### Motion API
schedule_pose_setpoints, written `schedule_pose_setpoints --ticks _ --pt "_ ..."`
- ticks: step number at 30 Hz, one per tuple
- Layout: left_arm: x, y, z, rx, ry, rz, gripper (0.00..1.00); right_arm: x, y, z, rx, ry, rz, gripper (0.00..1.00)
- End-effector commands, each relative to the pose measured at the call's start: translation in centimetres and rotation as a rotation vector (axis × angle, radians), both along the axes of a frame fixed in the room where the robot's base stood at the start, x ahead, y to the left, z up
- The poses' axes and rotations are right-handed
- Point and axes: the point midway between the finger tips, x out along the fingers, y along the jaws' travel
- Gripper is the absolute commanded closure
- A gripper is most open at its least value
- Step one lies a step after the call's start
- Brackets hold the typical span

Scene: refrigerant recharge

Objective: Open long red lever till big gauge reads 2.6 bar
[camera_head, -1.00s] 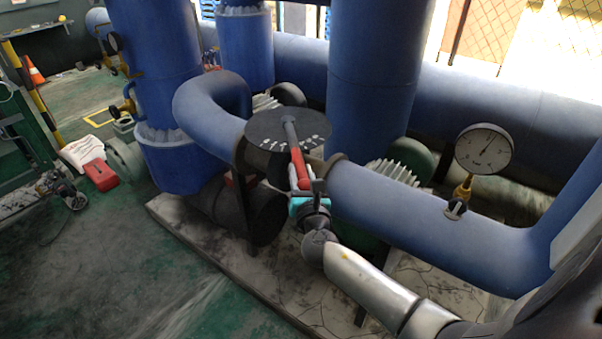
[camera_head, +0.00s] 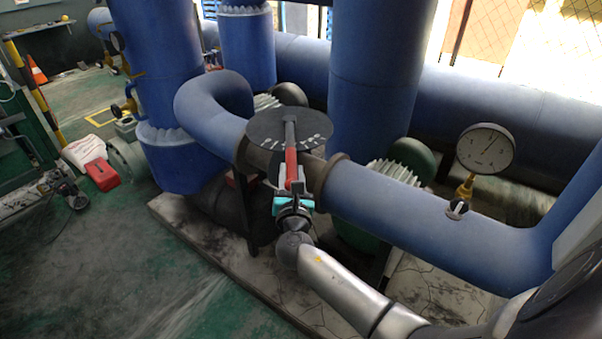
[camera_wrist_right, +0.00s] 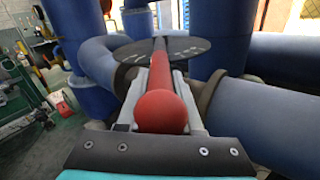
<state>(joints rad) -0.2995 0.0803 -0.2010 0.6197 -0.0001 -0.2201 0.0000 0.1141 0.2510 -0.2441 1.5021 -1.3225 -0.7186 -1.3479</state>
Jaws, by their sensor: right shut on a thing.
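The long red lever (camera_head: 291,165) reaches from the hub of a dark round dial plate (camera_head: 262,134) toward me, over a blue pipe. My right gripper (camera_head: 293,188) is shut on the lever near its outer end. In the right wrist view the lever's round red end (camera_wrist_right: 161,111) sits between the two fingers of my right gripper (camera_wrist_right: 160,95). The big gauge (camera_head: 486,149) has a white face and stands on a brass stem at the right. Its needle points to the upper right; the numbers are too small to read. My left gripper does not show.
Thick upright blue pipes (camera_head: 372,75) stand behind. The green floor (camera_head: 150,285) at the lower left is open.

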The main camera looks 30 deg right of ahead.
Motion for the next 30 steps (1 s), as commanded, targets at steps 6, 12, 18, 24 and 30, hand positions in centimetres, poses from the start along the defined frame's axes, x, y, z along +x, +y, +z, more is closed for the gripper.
schedule_pose_setpoints --ticks 6,12,18,24,30 --pt "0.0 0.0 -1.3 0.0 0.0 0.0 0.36 1.5 2.3 -0.4 0.008 0.003 -0.118 1.0" --pt "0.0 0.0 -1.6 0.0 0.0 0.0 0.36 1.9 3.1 -0.2 0.003 0.006 -0.157 1.0" --pt "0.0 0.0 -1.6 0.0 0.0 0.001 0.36 1.9 3.1 -0.1 0.003 0.006 -0.158 1.0" --pt "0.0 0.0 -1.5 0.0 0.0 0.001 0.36 1.9 3.1 -0.1 0.002 0.005 -0.157 0.52" --pt "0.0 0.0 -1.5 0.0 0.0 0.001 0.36 1.9 3.1 0.0 0.003 0.004 -0.155 0.36"
